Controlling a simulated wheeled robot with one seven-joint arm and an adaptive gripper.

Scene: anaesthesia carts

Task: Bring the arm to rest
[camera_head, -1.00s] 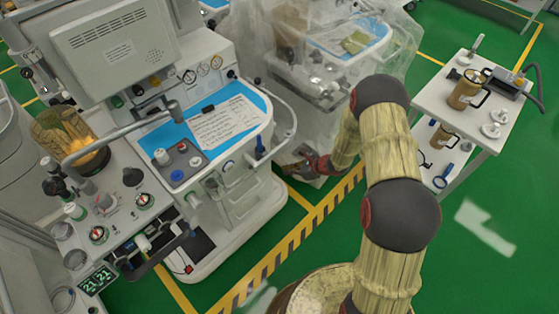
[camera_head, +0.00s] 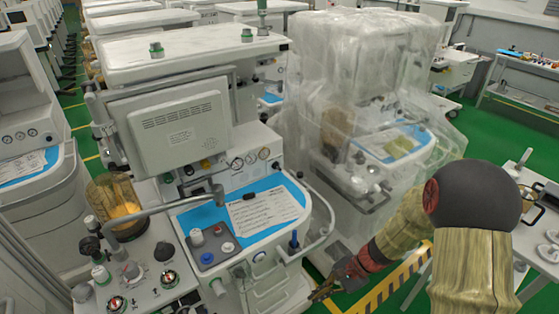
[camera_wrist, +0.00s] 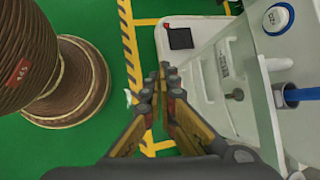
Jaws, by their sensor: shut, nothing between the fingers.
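My gripper (camera_head: 324,290) shows low in the head view, just right of the near anaesthesia cart (camera_head: 262,192). In the wrist view my gripper (camera_wrist: 164,70) points down, with its two fingers together and nothing between them. It hangs beside the white side of the cart (camera_wrist: 240,65), over the green floor. I cannot tell the exact gap to the cart. My arm comes in from the right of the head view, and its dark elbow joint stands at the right.
A cart under clear plastic (camera_head: 350,110) stands behind my gripper. A white side table (camera_head: 540,215) is at the right edge. A yellow-black floor stripe (camera_head: 385,292) runs between them.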

